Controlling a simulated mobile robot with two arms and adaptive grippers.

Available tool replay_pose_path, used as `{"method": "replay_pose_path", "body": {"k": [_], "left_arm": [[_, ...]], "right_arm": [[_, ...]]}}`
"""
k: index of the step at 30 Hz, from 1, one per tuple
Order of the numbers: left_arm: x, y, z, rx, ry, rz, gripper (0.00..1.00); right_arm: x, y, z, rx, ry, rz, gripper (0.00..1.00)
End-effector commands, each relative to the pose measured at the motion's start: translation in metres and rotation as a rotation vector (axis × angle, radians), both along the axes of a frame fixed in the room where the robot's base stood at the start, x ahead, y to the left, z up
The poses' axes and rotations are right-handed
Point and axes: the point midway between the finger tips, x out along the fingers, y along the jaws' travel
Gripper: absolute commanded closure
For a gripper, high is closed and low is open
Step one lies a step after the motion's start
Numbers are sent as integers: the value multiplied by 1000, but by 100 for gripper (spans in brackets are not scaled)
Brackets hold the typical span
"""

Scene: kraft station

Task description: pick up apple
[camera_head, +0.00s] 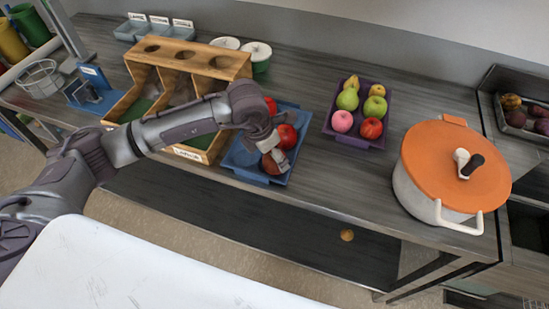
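A blue tray (288,104) on the counter holds red apples: one at the back (271,105), one on the right (287,137), and a red fruit (269,165) at the front, partly hidden by my gripper. My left gripper (272,148) points down over the blue tray, at the front red fruit and beside the right apple. Its fingers are small and partly covered, so I cannot tell whether they touch a fruit. A purple tray (329,128) to the right holds a red apple (371,128), a pink fruit (342,121), green fruits and yellow pears. My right gripper is out of view.
A large white pot with an orange lid (430,165) stands right of the purple tray. A wooden divided box (205,62) stands left of the blue tray. Two lidded containers (256,52) stand behind. Some bare counter (305,165) lies between the trays.

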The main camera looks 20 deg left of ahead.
Motion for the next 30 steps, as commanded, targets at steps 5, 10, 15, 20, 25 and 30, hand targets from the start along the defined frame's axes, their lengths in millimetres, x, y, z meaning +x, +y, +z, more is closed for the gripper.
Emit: {"method": "replay_pose_path", "body": {"k": [5, 10, 15, 20, 25, 30], "left_arm": [[8, 0, -21, 1, 7, 1, 2], [13, -3, -42, 0, 5, 0, 2], [14, -3, -46, 0, 1, 0, 2], [14, -3, -45, 0, 1, 0, 14], [14, -3, -45, 0, 1, 0, 42], [14, -3, -45, 0, 1, 0, 70]], "right_arm": [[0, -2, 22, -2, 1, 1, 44], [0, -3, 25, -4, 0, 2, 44], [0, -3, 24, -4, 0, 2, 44], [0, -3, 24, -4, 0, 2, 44], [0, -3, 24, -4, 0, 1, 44], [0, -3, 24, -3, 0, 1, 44]]}}
